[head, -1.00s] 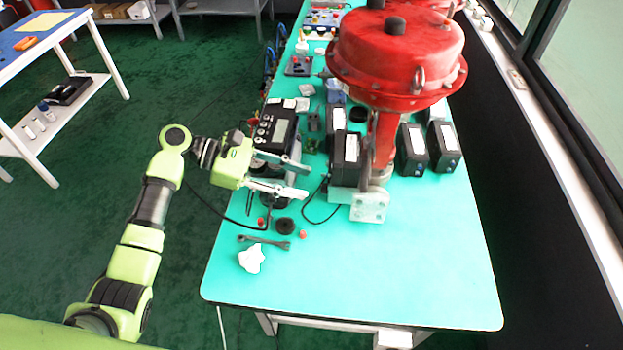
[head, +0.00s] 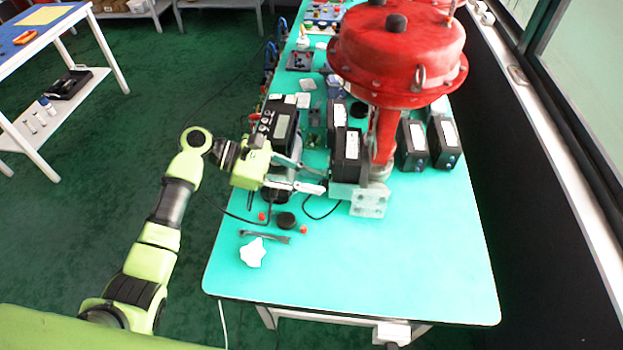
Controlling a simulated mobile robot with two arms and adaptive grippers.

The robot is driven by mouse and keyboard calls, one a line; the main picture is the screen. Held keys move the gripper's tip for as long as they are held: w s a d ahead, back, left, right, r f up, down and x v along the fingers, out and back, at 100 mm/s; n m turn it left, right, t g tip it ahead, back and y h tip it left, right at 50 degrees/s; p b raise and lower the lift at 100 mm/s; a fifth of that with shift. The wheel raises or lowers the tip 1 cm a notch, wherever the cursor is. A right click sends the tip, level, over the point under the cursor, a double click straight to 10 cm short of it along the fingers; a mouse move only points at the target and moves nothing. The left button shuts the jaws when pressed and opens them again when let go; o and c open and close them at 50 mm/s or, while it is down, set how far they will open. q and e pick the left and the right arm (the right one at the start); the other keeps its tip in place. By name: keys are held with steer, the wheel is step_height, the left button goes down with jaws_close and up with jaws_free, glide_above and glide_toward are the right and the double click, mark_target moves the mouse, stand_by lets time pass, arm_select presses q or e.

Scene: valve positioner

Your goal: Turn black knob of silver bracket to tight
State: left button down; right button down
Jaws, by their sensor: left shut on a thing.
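The silver bracket (head: 368,200) is at the foot of the red valve, on the teal table. My left gripper (head: 325,181) reaches in from the left, its fingertips at the left side of the bracket. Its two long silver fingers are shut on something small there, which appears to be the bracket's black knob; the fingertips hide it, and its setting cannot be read. My right gripper is not in view.
The red valve actuator (head: 398,55) overhangs the bracket. Black boxes (head: 412,145) stand around it. A display unit (head: 277,124) is behind my left gripper. A black disc (head: 286,220), a wrench (head: 266,237) and a white star-shaped handle (head: 253,253) lie in front. The front right of the table is clear.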

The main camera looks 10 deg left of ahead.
arm_select(q)
steer(key=shift+s+f+m+t+h, duration=0.15)
steer(key=shift+m+t, duration=0.6)
steer(key=shift+m, duration=0.4)
steer(key=shift+s+m+t+h, duration=0.15)
steer(key=shift+m+t, duration=0.6)
steer(key=shift+m, duration=0.4)
steer(key=c, duration=1.9)
jaws_free()
